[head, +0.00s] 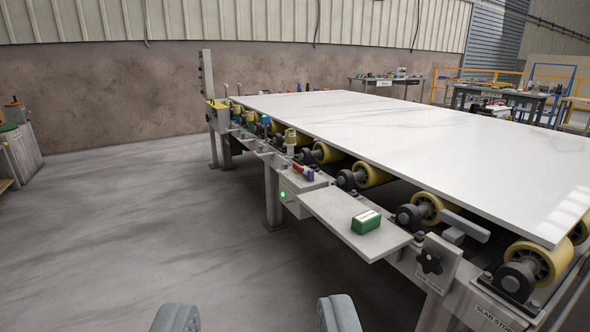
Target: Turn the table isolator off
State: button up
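The stone table (273,200) runs from the front right to the back middle, with a large white slab (400,135) on its rollers. A grey box (297,188) on its near side carries a lit green lamp (283,195). Small red and purple items (303,172) sit on top of this box. A black star-shaped knob (431,262) stands on a grey plate further right. I cannot tell for sure which part is the isolator. My gripper (258,316) is open and empty at the bottom edge, well apart from the table; only its fingertips show.
A pale shelf (345,222) juts out from the table's near side with a green block (366,222) on it. Yellow rollers (372,174) line the slab's edge. The floor to the left is clear up to a grey bench (22,155). Workbenches stand behind the slab.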

aim_at(299, 168)
jog(key=i+z, duration=0.15)
jog(key=i, duration=0.35)
jog(key=i+j+z, duration=0.1)
jog(key=i+j, duration=0.4)
jog(key=i, duration=0.3)
jog(key=i+j+z, duration=0.1)
jog(key=i+j, duration=0.45)
jog(key=i, duration=0.2)
jog(key=i+j+z, duration=0.1)
jog(key=i+j, duration=0.55)
jog(key=i, duration=0.1)
